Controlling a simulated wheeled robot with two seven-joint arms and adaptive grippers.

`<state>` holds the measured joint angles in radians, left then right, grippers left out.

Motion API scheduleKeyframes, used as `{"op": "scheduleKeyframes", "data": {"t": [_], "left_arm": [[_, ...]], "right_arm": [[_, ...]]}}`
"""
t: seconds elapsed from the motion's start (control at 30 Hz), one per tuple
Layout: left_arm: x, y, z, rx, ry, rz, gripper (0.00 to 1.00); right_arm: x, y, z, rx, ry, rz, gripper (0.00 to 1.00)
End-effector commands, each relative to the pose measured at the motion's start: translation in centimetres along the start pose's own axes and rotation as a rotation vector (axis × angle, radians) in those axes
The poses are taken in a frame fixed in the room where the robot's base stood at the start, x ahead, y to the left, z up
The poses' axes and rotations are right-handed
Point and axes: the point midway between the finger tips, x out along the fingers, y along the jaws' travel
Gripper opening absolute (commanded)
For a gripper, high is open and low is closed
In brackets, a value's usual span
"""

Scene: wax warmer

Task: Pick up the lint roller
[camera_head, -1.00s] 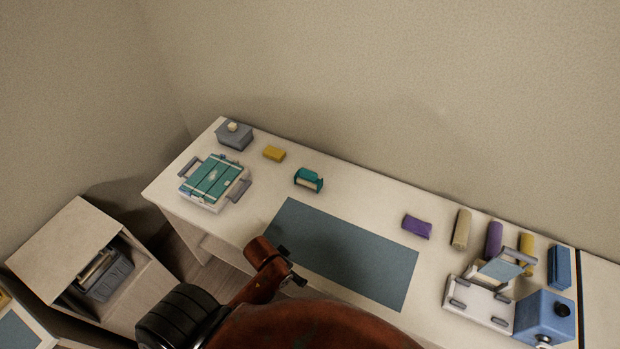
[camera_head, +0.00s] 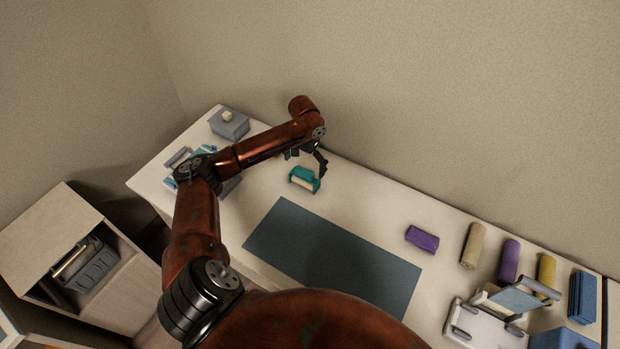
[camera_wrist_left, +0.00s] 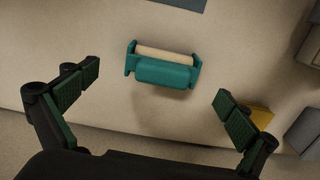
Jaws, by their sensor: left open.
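The lint roller, a teal holder with a pale cream roll (camera_head: 304,181), lies on the table near its back edge. In the left wrist view the lint roller (camera_wrist_left: 164,72) shows ahead of the spread fingers, between them in the picture and apart from both. My left gripper (camera_head: 306,164) is open and empty, above and just behind the lint roller in the head view. Its two green-padded fingers also show in the left wrist view (camera_wrist_left: 157,86). My right gripper is not in view.
A grey-blue box (camera_head: 232,126) stands at the back left corner. My left arm partly hides a teal-and-white case. A yellow block (camera_wrist_left: 258,116) lies near one finger. A blue-grey mat (camera_head: 335,259) is clear. A purple block (camera_head: 422,239) and several rolls lie right. The wall rises behind.

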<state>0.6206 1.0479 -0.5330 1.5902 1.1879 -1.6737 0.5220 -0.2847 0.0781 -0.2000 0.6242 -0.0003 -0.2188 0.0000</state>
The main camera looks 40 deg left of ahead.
Motion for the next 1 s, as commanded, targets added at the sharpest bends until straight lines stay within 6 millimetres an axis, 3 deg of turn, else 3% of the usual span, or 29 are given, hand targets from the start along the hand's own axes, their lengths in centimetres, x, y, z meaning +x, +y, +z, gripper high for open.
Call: {"op": "scheduleKeyframes", "data": {"t": [0.13, 0.37, 0.7, 1.0], "left_arm": [[-0.6, -1.3, -0.6, -0.044, -0.002, 0.001, 1.0], [1.4, -1.4, -0.5, -0.049, -0.002, 0.003, 1.0], [5.9, -0.8, -0.4, -0.046, -0.001, 0.002, 1.0], [6.7, -0.7, -0.5, -0.043, 0.001, 0.002, 1.0]], "right_arm": [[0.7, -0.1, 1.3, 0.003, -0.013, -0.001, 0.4], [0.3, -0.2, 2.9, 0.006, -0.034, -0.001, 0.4], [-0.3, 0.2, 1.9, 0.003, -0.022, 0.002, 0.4], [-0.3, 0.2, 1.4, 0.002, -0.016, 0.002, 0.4]]}}
